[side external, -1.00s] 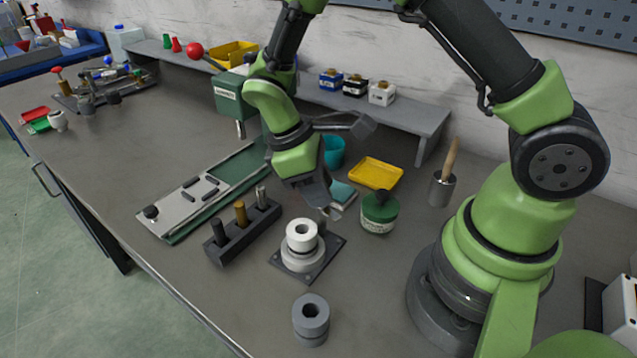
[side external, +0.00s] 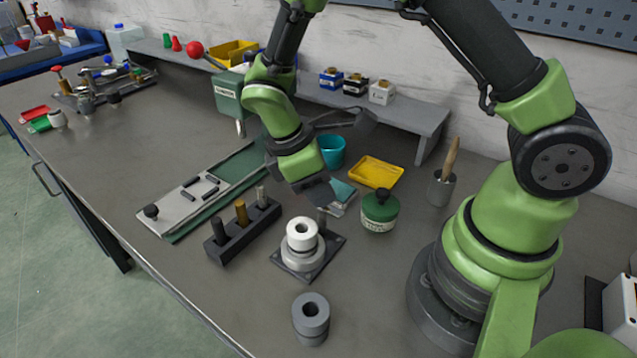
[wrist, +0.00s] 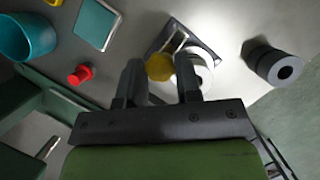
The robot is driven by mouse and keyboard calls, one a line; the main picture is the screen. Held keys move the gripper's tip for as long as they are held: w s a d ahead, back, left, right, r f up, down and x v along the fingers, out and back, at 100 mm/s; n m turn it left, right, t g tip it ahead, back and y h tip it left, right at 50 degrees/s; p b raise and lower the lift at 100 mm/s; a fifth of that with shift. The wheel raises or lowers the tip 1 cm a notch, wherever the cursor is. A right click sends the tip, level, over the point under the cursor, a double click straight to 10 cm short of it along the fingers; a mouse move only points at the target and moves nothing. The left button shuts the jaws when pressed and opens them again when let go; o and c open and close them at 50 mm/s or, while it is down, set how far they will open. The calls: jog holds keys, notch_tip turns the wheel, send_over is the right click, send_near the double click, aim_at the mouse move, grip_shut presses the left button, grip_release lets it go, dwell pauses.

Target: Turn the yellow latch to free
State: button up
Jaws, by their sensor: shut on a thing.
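A yellow round latch head (wrist: 160,66) shows in the wrist view, beside the white ring-topped cylinder (wrist: 202,73) on its dark square base plate. My gripper (wrist: 158,80) has one finger on each side of the yellow head and is shut on it. In the side view my gripper (side external: 322,215) points down just behind the white cylinder (side external: 302,236), low over the far side of the base plate (side external: 325,262). The yellow latch is hidden there, so its turn angle cannot be told.
A dark block with several pegs (side external: 242,234) stands left of the fixture. A grey ring piece (side external: 311,318) stands in front. A red knob (wrist: 80,74) shows in the wrist view.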

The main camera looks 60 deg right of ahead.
jog(key=o, duration=0.9)
jog(key=v, duration=1)
jog(key=shift+f, duration=0.1)
jog(key=s+d+r+m+t+y, duration=0.2)
jog(key=s+r+m+t+y, duration=0.3)
jog(key=s+r+m+t, duration=0.5)
jog(key=s+r+m, duration=0.2)
jog(key=s+m, duration=0.1)
jog(key=shift+s+r, duration=0.25)
jog(key=shift+s, duration=0.1)
